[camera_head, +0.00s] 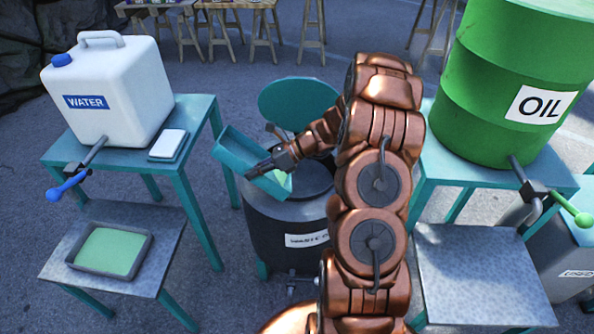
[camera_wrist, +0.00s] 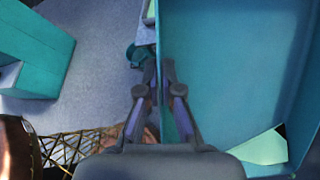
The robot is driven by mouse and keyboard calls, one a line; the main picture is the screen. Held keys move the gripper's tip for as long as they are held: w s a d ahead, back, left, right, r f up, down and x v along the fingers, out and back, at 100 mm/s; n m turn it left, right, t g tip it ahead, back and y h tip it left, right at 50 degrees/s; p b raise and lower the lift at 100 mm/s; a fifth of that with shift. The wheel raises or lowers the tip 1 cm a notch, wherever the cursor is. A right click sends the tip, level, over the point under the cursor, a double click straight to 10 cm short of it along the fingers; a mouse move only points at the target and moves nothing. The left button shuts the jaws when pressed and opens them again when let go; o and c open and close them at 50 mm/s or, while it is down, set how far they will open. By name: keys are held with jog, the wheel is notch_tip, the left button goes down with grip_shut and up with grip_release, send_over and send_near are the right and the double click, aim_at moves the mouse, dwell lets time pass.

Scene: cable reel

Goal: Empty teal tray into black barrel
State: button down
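The teal tray (camera_head: 232,150) is tilted over the mouth of the black barrel (camera_head: 262,225), its lower right end down at the opening. My gripper (camera_head: 262,168) is shut on the tray's wall. In the wrist view, the fingers of my gripper (camera_wrist: 160,85) sit on either side of that wall, and the inside of the teal tray (camera_wrist: 235,60) fills the right. A pale green patch (camera_wrist: 262,148) shows at the tray's lower end; I cannot tell whether it is moving. The barrel's round teal lid (camera_head: 298,100) stands raised behind the opening. My arm hides part of the barrel's right side.
A white water container (camera_head: 125,85) stands on a teal table at left, above a grey tray (camera_head: 140,262) with green contents on a low stand. A green oil drum (camera_head: 480,80) and an empty metal-topped stand (camera_head: 480,275) are at right. Wooden trestles (camera_head: 260,35) stand far back.

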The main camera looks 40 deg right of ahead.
jog(key=shift+s+d+r+t+y+b, duration=0.2)
jog(key=shift+d+r+y, duration=0.3)
jog(key=shift+d+r, duration=0.2)
jog(key=shift+s+d+r+t+y+b, duration=0.1)
jog(key=shift+d+r+y+b, duration=0.1)
jog(key=shift+d+r+y, duration=0.4)
dwell(0.5)
jog(key=shift+d+r, duration=0.15)
jog(key=shift+d, duration=0.1)
jog(key=shift+d+r, duration=0.1)
jog(key=shift+d, duration=0.15)
jog(key=shift+s+d+r+m+y+b, duration=0.2)
jog(key=shift+d+r+m+y+b, duration=0.1)
jog(key=shift+d+r+y, duration=0.5)
jog(key=shift+s+d+r+t+y+b, duration=0.1)
jog(key=shift+d+r+t+y+b, duration=0.15)
jog(key=shift+d, duration=0.4)
jog(key=shift+s+d+r+t+y+b, duration=0.15)
jog(key=shift+d+t+y, duration=0.15)
jog(key=shift+d, duration=0.3)
